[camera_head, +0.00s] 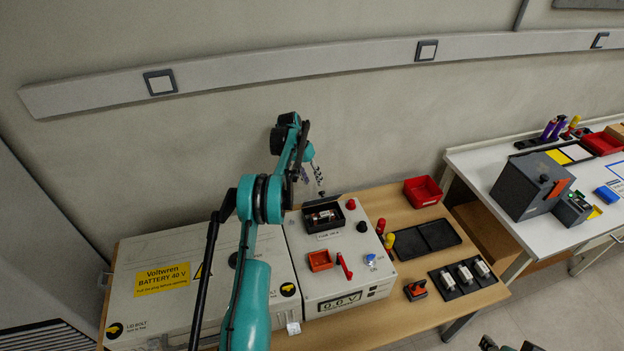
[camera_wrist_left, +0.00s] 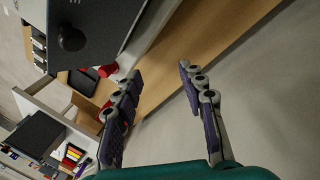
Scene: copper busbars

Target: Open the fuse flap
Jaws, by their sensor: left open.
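The white test box (camera_head: 335,290) stands on the wooden table, with a dark-framed fuse compartment (camera_head: 324,216) on its top near the back. A dark panel with a black knob (camera_wrist_left: 70,38) shows at the upper left there. Only the tips of my right gripper (camera_head: 510,346) show at the bottom edge.
The battery box (camera_head: 215,300) stands at left. A red bin (camera_head: 422,191), black tray (camera_head: 427,238) and fuse holder (camera_head: 463,278) lie at right. The wall is behind.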

